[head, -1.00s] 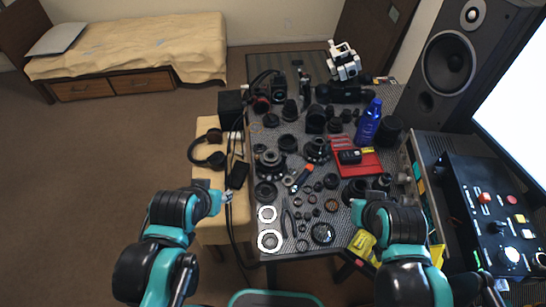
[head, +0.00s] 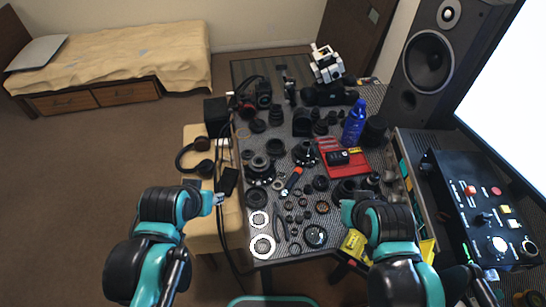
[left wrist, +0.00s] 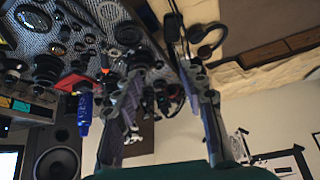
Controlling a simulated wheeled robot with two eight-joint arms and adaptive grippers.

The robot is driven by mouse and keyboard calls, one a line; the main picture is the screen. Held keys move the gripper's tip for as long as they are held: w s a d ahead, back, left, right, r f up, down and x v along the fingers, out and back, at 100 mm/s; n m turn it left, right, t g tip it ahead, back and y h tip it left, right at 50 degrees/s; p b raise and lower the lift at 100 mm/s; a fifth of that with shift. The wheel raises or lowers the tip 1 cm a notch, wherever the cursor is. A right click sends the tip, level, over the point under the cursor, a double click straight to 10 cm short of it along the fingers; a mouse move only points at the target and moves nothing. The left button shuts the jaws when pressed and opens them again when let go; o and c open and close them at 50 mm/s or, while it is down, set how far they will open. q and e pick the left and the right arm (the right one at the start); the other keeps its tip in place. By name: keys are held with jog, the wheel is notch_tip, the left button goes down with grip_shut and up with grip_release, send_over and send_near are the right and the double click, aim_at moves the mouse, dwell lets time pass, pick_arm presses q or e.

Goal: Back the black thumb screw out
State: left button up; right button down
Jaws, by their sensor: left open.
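I cannot pick out the black thumb screw for certain among the many small dark parts on the worktable (head: 272,247). My left gripper (head: 219,198) is at the table's left side, over the tan bench and apart from the parts. In the left wrist view its two long fingers (left wrist: 168,100) are spread apart with nothing held between them. My right arm reaches in at the table's front right. Its gripper is hidden behind its own wrist.
Lens parts, rings, pliers and an orange-handled screwdriver (head: 291,181) crowd the table. A red tray (head: 345,168), blue bottle (head: 353,124) and speaker (head: 428,65) stand to the right. Headphones (head: 197,157) lie on the tan bench (head: 200,225). Open floor lies left.

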pick_arm(q)
jog(key=w+d+r+m+g, duration=0.2)
jog(key=w+r+m, duration=0.1)
jog(key=w, duration=0.4)
jog(key=m+g+p, duration=0.2)
jog(key=m+g, duration=0.3)
jog(key=m, duration=0.7)
send_over(273, 159)
notch_tip(273, 159, down, 14)
jog(key=r, duration=0.1)
jog(key=shift+w+f, duration=0.15)
jog(key=shift+f, duration=0.75)
notch_tip(273, 159, down, 7)
jog(key=shift+f+b, duration=0.1)
jog(key=shift+b, duration=0.9)
grip_shut()
